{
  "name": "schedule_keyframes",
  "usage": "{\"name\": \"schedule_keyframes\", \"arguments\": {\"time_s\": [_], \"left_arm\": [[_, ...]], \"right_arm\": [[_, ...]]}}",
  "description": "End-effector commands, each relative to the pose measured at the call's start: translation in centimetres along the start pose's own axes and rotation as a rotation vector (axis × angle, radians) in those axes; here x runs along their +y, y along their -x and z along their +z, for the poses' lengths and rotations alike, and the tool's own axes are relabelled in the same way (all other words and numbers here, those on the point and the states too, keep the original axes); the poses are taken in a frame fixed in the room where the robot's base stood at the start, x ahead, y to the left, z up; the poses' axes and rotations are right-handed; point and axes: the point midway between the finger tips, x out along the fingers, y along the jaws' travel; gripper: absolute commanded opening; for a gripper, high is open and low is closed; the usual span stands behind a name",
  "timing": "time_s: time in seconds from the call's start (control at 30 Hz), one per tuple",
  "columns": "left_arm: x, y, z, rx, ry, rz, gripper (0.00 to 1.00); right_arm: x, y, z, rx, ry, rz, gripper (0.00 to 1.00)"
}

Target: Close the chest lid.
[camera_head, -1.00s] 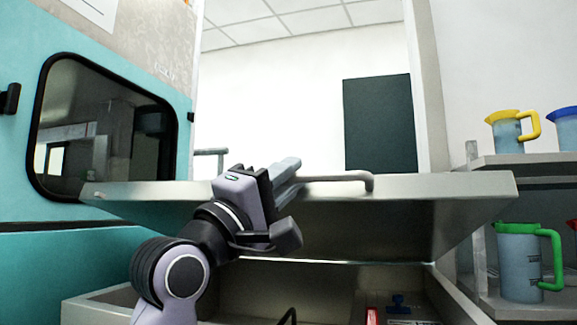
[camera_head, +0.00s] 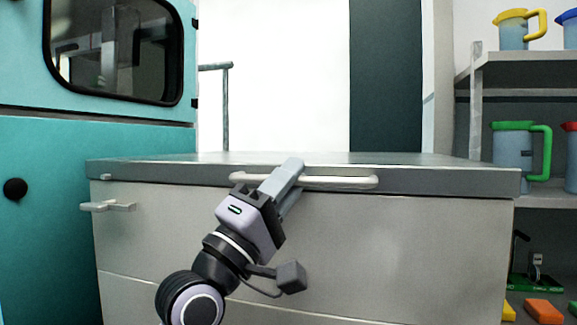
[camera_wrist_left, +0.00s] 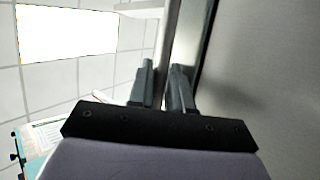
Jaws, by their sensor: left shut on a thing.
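The grey chest (camera_head: 400,245) stands in front of me. Its lid (camera_head: 430,180) lies level over the box, and no clear gap shows along its front edge in the head view. A pale bar handle (camera_head: 345,182) runs along the lid's front edge. My left gripper (camera_head: 289,176) is shut on the handle near its left part, reaching up from below. In the left wrist view the fingers (camera_wrist_left: 162,85) are close together beside the lid edge; the handle between them is hard to make out. The chest's inside is hidden. My right gripper is not in view.
A teal cabinet (camera_head: 100,150) with a dark window stands at the left. Shelves (camera_head: 520,70) at the right hold several jugs, among them a green-handled jug (camera_head: 515,150). A small grey lever (camera_head: 107,206) sticks out at the chest's front left.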

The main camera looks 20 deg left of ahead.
Motion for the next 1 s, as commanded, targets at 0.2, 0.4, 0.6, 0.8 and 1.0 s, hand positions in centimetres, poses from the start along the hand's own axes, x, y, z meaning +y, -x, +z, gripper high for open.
{"name": "schedule_keyframes", "arguments": {"time_s": [0.2,0.4,0.6,0.8,1.0], "left_arm": [[-1.09,0.50,0.33,-0.005,-0.001,-0.007,0.00],[-1.28,0.51,0.42,-0.008,-0.001,-0.011,0.00],[-1.33,0.51,0.43,-0.008,0.000,-0.013,0.25],[-1.27,0.46,0.34,-0.006,-0.001,-0.012,0.25],[-1.57,0.56,0.41,-0.004,-0.002,-0.011,0.25]], "right_arm": [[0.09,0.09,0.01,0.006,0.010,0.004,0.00],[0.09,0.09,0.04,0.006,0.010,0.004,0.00],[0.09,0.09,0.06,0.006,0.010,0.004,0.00],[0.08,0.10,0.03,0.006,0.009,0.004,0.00],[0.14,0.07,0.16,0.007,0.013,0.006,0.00]]}}
